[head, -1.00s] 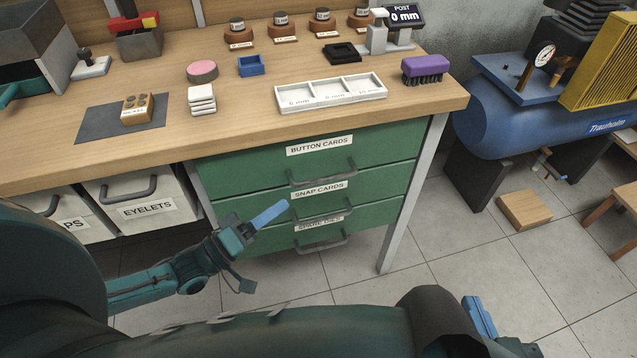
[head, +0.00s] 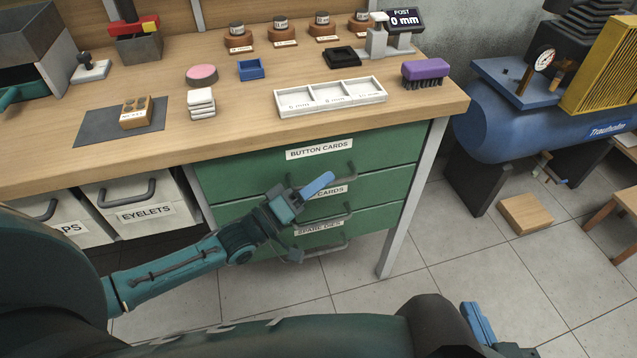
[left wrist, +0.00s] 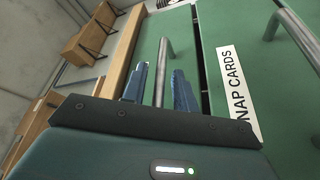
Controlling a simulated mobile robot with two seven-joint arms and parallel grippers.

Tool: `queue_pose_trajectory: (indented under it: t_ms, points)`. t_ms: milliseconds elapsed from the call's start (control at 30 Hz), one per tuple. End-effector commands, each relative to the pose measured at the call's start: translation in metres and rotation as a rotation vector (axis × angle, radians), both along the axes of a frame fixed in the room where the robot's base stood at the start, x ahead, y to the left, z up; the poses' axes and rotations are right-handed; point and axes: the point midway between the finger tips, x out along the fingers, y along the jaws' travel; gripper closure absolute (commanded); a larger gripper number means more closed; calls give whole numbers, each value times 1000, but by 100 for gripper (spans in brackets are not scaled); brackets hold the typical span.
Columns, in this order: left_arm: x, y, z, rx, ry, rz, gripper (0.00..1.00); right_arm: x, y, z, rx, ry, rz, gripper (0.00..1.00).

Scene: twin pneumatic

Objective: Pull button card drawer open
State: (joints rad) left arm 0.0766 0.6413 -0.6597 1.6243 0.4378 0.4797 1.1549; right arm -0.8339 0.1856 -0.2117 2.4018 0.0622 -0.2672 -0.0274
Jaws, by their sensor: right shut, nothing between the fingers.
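The green button card drawer (head: 250,172) is the top one under the bench and looks shut, with a white "BUTTON CARDS" label. Its grey bar handle (head: 351,170) is partly hidden behind my left gripper (head: 317,186) in the head view. In the left wrist view, my left gripper (left wrist: 157,88) is open, with a blue finger on each side of this handle (left wrist: 161,68). I cannot tell whether the fingers touch the bar. My right gripper (head: 482,322) is low at the bottom edge, shut and empty, mostly hidden by my own body.
The snap card drawer (head: 385,190) and a lower drawer sit below, with their own bar handles. White bins (head: 130,195) stand to the left. A three-part tray (head: 331,96) lies on the bench above. The floor in front (head: 420,270) is clear.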

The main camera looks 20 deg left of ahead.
Motion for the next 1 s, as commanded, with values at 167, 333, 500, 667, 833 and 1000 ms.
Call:
queue_pose_trajectory:
  t_ms: [167, 333, 500, 667, 833, 1000]
  points:
    - [0, 0, 0, 0, 0, 0, 86, 0, 0, 0, 0, 0, 0, 100]
    - [0, 0, 0, 0, 0, 0, 100, 0, 0, 0, 0, 0, 0, 100]
    - [0, 0, 0, 0, 0, 0, 100, 0, 0, 0, 0, 0, 0, 100]
    - [0, 0, 0, 0, 0, 0, 100, 0, 0, 0, -1, 0, 0, 100]
    - [-1, 0, 0, 0, 0, 0, 100, 1, 0, 1, -1, -1, 0, 100]
    - [-6, -3, 1, -2, 2, 0, 100, 1, -1, 6, 6, -4, -3, 100]
